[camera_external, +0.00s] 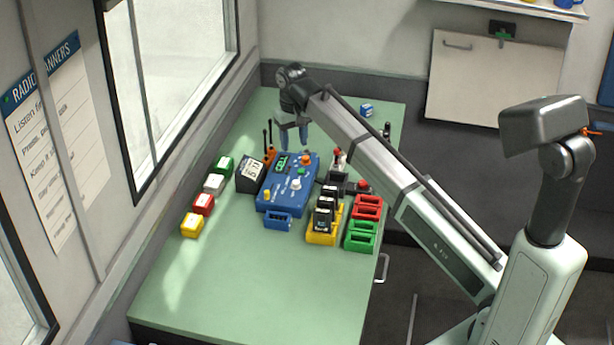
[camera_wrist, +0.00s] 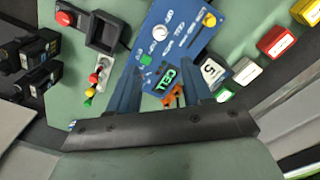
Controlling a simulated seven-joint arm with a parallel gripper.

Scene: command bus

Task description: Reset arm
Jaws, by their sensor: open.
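My gripper (camera_external: 293,143) is at the end of my outstretched arm, above the far part of the green table (camera_external: 240,275), with its fingers pointing down. In the wrist view its two blue fingers (camera_wrist: 160,76) stand apart, with nothing held between them. A blue control box (camera_external: 287,185) with a green display, a white knob and orange and yellow buttons sits just below and in front of the gripper. The box also shows in the wrist view (camera_wrist: 190,38), beyond and between the fingers. The exact height of the fingertips above it is hard to tell.
Green, white, red and yellow blocks (camera_external: 192,224) line the left. A yellow holder (camera_external: 322,238) with black items, and red (camera_external: 368,207) and green (camera_external: 361,236) trays, stand right. Orange radios (camera_external: 269,155) stand near the gripper. The table's front part is clear.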

